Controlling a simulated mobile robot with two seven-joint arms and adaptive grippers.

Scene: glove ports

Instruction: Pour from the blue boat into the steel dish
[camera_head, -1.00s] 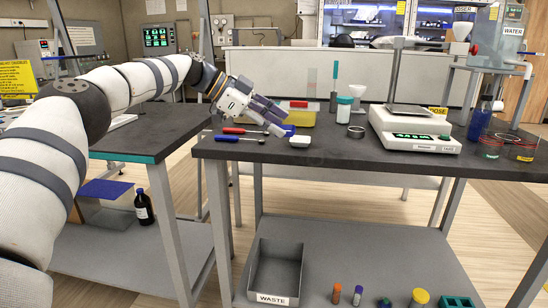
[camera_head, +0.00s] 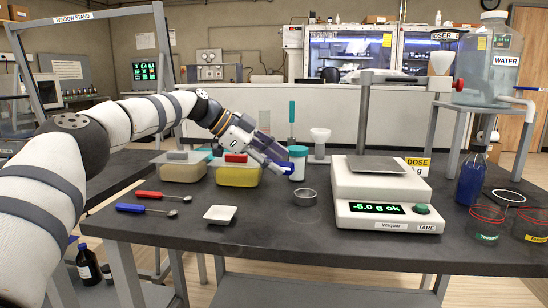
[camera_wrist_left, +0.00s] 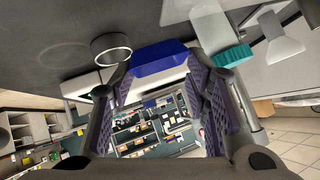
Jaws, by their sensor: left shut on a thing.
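My left gripper (camera_head: 283,163) is shut on the blue boat (camera_head: 288,169), of which only a small part shows at the fingertips. In the left wrist view the boat (camera_wrist_left: 158,66) lies between the two finger pads of the gripper (camera_wrist_left: 155,85). Its contents cannot be seen. The steel dish (camera_head: 305,197) is a small round cup on the dark table, just nearer than the boat and slightly right of it. It also shows in the left wrist view (camera_wrist_left: 111,48), left of the boat. The boat appears held above the table, apart from the dish. My right gripper is not in view.
A balance (camera_head: 385,195) reading about -6.0 g stands right of the dish. A white square tray (camera_head: 220,215) and two spoons lie left. A yellow-filled tub (camera_head: 238,174) and a white jar (camera_head: 297,162) are close to the gripper. The front table area is clear.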

